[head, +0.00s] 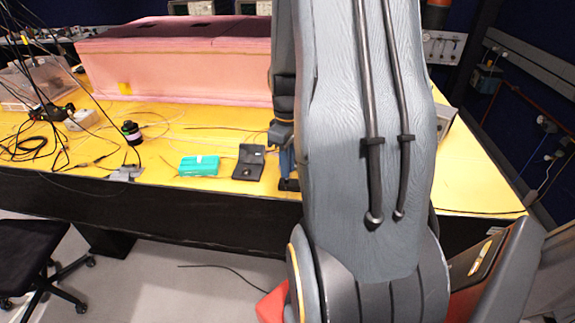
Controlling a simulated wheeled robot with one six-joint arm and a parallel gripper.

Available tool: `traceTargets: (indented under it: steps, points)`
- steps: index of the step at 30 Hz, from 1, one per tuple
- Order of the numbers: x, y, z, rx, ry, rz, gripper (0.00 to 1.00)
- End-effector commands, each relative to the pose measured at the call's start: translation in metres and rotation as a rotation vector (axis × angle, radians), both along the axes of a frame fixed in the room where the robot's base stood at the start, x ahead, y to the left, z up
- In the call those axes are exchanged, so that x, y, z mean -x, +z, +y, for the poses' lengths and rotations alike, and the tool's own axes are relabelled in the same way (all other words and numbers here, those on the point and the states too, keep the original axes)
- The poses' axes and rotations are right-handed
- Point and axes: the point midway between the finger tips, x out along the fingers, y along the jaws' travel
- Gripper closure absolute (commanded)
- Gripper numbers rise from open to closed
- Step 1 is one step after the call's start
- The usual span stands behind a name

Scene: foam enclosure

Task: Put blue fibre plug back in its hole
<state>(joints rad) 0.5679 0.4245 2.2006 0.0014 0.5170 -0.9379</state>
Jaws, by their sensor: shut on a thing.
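My gripper (287,163) points down at the front part of the yellow table, just right of an open black case (249,162). My large grey arm covers much of it and the table behind it. Bluish parts show at its lower end, above a small dark block (289,185) near the table's front edge. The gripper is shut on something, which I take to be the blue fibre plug. The plug's outline is too small to tell from the fingers. I cannot make out its hole, nor whether the gripper's tip touches the dark block.
A teal box (199,166) lies left of the black case. A small black cylinder (131,132) and loose cables (38,142) are farther left. A long pink foam enclosure (180,66) stands at the back of the yellow table (475,183). A black chair (35,262) stands at lower left.

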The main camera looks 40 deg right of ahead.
Motion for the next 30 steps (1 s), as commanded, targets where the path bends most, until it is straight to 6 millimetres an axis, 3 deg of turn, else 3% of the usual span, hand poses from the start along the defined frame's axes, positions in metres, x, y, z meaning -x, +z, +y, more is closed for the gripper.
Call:
traceTargets:
  steps: [30]
  points:
    - [0.0,-0.018,0.0,0.0,0.0,0.0,1.0]
